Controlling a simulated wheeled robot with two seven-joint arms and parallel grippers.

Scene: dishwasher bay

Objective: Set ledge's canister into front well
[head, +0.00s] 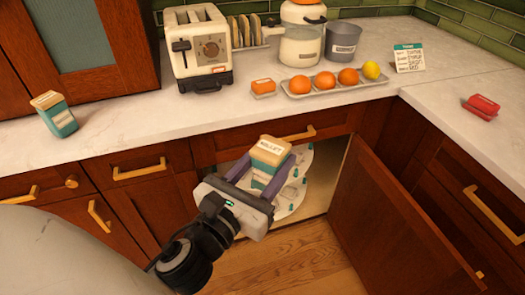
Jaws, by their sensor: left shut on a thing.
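My left gripper (258,180) is shut on a canister (268,158) with a tan lid, a white label and a teal lower part. It holds the canister roughly upright, in front of the open corner cabinet. Behind and below it, a pale carousel (296,196) with teal marks sits inside the cabinet. The gripper and canister hide much of the carousel, and I cannot make out its front well. A similar teal canister (55,115) with a tan lid stands on the counter at the left. My right gripper is not in view.
The open cabinet door (395,215) stands to the right of the opening. The counter (150,105) above carries a toaster (198,48), a blender-like jar (300,42), a grey pot (343,40), a fruit tray (336,91), a card (409,58) and a red box (482,105).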

